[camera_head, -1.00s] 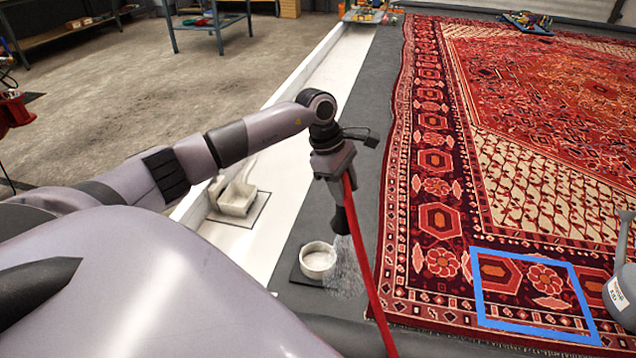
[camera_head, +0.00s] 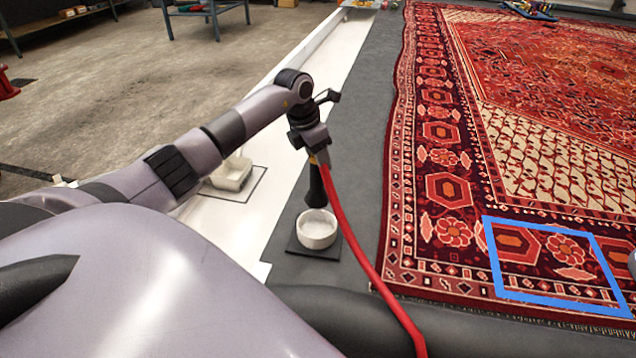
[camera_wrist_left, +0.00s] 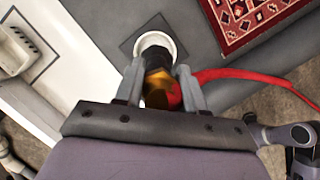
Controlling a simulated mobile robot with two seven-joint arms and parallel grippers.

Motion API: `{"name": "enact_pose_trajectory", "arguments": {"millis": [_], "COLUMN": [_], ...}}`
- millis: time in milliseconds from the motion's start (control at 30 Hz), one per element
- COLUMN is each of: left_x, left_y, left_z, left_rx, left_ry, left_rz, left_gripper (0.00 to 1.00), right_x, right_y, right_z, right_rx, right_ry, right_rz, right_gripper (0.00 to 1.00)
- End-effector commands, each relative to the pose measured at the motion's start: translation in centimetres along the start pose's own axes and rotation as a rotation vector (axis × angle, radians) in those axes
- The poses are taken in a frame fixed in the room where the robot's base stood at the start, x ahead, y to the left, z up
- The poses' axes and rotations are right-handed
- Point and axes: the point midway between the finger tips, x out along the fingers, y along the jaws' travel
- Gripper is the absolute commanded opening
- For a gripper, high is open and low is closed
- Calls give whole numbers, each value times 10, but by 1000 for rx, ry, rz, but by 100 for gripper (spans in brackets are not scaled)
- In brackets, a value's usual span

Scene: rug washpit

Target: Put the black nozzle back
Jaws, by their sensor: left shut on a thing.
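The black nozzle (camera_head: 315,187) hangs tip down from my left gripper (camera_head: 318,158), with a red hose (camera_head: 357,243) running from it. The gripper is shut on it; the left wrist view shows the jaws (camera_wrist_left: 160,90) on either side of its orange and red part (camera_wrist_left: 162,88). The nozzle's lower end is directly over a round white cup (camera_head: 317,236) on a dark square plate (camera_head: 293,246). In the left wrist view the nozzle covers part of the cup (camera_wrist_left: 167,41). My right gripper is not in view.
The patterned red rug (camera_head: 440,200) with a blue taped frame (camera_head: 493,262) lies to the right. A white tray (camera_head: 232,174) rests on the white ledge (camera_head: 285,150) to the left. The grey strip (camera_head: 355,150) between ledge and rug is mostly clear.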

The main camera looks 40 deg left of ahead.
Motion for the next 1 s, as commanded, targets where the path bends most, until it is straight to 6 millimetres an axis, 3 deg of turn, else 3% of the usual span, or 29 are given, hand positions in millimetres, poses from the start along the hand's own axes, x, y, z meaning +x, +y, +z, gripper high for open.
{"name": "enact_pose_trajectory", "arguments": {"millis": [33, 200, 433, 700, 1000], "left_x": [19, 52, 69, 113, 118], "left_y": [-1, 0, 0, 0, 0], "left_z": [-6, -15, -20, -32, -34], "left_rx": [0, 1, 2, 2, 3], "left_ry": [0, -2, -2, -3, -3], "left_rz": [-3, -2, -1, -1, 0], "left_gripper": [9, 9, 9, 9, 9], "right_x": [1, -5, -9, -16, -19], "right_y": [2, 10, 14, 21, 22], "right_z": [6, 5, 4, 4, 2], "right_rx": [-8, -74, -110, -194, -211], "right_ry": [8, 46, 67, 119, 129], "right_rz": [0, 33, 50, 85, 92], "right_gripper": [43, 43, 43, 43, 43]}}
